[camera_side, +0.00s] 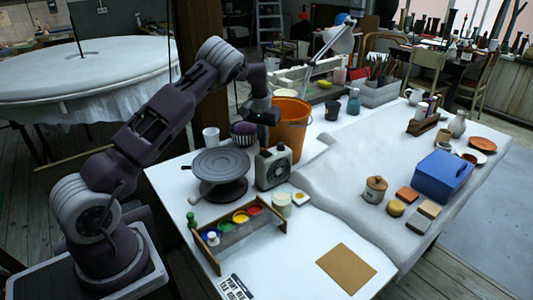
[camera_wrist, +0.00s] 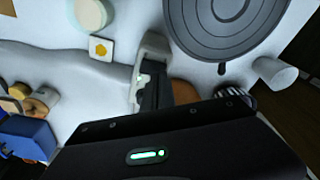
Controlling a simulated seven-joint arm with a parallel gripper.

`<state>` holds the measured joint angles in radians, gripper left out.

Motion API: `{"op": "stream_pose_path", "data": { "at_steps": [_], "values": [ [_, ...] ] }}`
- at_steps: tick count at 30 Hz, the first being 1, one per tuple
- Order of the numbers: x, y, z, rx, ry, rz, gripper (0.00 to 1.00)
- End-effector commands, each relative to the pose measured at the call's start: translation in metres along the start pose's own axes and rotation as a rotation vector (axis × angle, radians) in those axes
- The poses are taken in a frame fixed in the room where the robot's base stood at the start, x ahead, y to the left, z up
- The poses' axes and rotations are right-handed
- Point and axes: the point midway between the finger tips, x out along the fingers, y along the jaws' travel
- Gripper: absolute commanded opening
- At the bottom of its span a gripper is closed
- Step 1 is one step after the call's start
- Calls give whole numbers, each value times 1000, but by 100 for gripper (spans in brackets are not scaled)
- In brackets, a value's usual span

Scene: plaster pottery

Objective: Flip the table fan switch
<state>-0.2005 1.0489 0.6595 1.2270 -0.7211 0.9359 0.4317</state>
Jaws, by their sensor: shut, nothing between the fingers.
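The table fan (camera_side: 273,168) is a small, pale box with a round dark grille, standing upright on the white table between the grey turntable and the orange bucket. In the wrist view the fan (camera_wrist: 155,46) is seen from above, partly covered by my fingers. My gripper (camera_side: 264,138) is above and behind the fan in the side view, fingers pointing down. In the wrist view my gripper (camera_wrist: 150,80) is shut and empty, with its dark fingers overlapping the fan's back edge. I cannot tell whether they touch it. The switch is not clearly visible.
The grey turntable (camera_side: 219,168) stands left of the fan. The orange bucket (camera_side: 291,125) is close behind it. A paint rack (camera_side: 240,228), a pale cup (camera_side: 282,203) and a small tile (camera_side: 300,198) are in front. A blue box (camera_side: 442,175) stands farther right.

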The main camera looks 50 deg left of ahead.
Motion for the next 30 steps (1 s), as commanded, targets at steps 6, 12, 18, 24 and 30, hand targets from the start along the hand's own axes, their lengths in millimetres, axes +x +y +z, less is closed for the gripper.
{"op": "stream_pose_path", "data": {
  "at_steps": [6, 12, 18, 24, 30],
  "values": [
    [-23, 0, -4, 1, 1, 0, 0],
    [-44, 0, -7, 1, 2, 0, 0],
    [-55, 0, -8, 0, 1, -1, 0],
    [-55, 0, -8, 0, 0, -1, 0],
    [-123, 24, 16, -21, 35, 75, 0]
  ]
}}
